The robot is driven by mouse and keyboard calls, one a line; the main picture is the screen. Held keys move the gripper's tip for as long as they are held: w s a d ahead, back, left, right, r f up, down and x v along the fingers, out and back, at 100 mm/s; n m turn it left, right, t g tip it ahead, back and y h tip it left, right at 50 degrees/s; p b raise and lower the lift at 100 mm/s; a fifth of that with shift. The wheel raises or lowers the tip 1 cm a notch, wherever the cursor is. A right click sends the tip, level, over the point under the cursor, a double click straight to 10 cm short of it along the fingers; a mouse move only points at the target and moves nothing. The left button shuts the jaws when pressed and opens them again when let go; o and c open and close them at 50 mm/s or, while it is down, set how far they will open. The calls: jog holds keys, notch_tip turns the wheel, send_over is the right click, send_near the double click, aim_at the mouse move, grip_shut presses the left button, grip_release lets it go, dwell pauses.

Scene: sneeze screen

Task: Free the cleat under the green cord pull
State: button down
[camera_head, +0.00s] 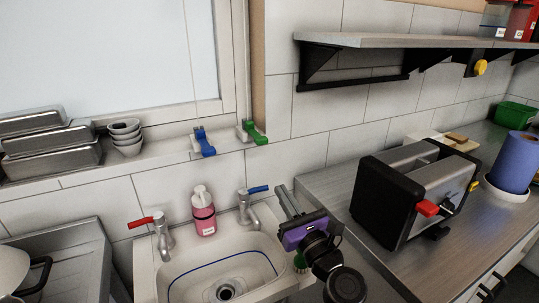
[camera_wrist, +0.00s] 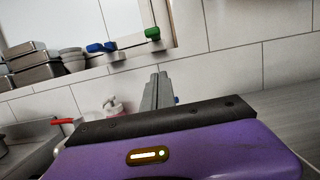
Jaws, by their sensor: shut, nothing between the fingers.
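A green piece (camera_head: 258,137) sits on a small grey mount on the window ledge, at the foot of a thin cord near the window's right edge. I cannot tell the pull from the cleat at this size. It also shows in the wrist view as a small green block (camera_wrist: 152,33), beyond my fingers and a little left of them. My gripper (camera_head: 284,190) is shut and empty, above the right side of the sink. It is below and right of the green piece and apart from it. Its fingertips (camera_wrist: 158,78) point up and forward toward the wall.
A similar blue piece (camera_head: 206,145) with a cord stands left on the ledge. The sink (camera_head: 165,262) has red- and blue-handled taps and a pink soap bottle (camera_head: 203,212). Metal pans and bowls (camera_head: 126,138) stand left. A toaster (camera_head: 405,195) stands right, under a wall shelf (camera_head: 400,41).

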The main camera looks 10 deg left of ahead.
jog(key=w+a+r+p, duration=0.1)
jog(key=w+a+r, duration=0.4)
jog(key=w, duration=0.3)
jog(key=shift+a+r, duration=0.3)
jog(key=shift+r, duration=0.45)
jog(key=shift+r+p, duration=0.1)
jog(key=shift+p, duration=0.2)
